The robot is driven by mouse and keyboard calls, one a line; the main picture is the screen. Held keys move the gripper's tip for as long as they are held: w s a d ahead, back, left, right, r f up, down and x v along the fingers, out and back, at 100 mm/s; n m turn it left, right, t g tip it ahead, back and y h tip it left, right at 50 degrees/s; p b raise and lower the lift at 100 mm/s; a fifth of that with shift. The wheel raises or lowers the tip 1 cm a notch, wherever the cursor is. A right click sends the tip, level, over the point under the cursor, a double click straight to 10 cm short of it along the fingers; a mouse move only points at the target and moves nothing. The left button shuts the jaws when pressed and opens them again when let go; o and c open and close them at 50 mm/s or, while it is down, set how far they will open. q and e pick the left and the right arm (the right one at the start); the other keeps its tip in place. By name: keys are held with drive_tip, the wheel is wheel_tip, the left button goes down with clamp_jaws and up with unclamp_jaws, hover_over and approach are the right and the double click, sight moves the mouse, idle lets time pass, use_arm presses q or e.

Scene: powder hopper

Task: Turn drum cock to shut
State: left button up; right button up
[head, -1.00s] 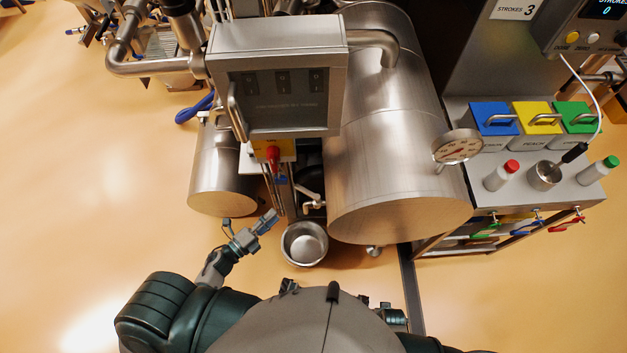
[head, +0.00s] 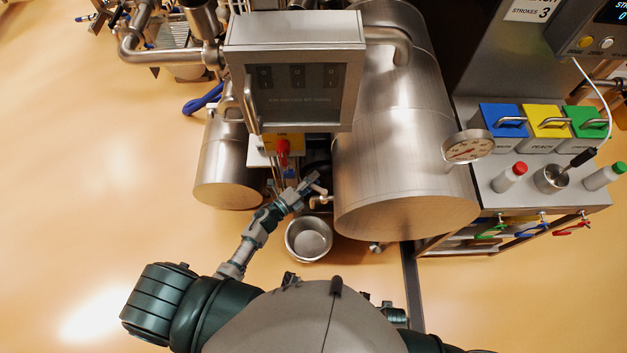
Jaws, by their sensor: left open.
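A large steel drum (head: 400,190) lies right of centre with a round dial gauge (head: 468,146) on it. A small metal cock (head: 321,202) sticks out at the drum's lower left, above a round steel bowl (head: 309,239). My left gripper (head: 312,184) is open and empty beside the cock, just up and left of it in the picture. It partly hides the cock, and I cannot tell whether they touch. The cock's handle position is unclear. My right gripper is not in view.
A grey cabinet (head: 296,80) with a red knob (head: 283,147) below it stands above my left gripper. A smaller steel cylinder (head: 228,170) is on the left. Blue, yellow and green bins (head: 546,122) stand right. The floor at left is clear.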

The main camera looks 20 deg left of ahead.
use_arm(q)
drive_tip(key=shift+a, duration=0.35)
drive_tip(key=shift+d, duration=0.1)
drive_tip(key=c, duration=0.8)
drive_tip(key=shift+s+d, duration=0.15)
drive_tip(key=shift+d, duration=0.2)
clamp_jaws()
drive_tip(key=shift+s+f, duration=0.1)
drive_tip(key=shift+f, duration=0.2)
drive_tip(key=o, duration=0.8)
unclamp_jaws()
drive_tip(key=shift+c, duration=0.2)
drive_tip(key=shift+o, duration=0.2)
drive_tip(key=shift+d+r, duration=0.1)
drive_tip(key=shift+r, duration=0.05)
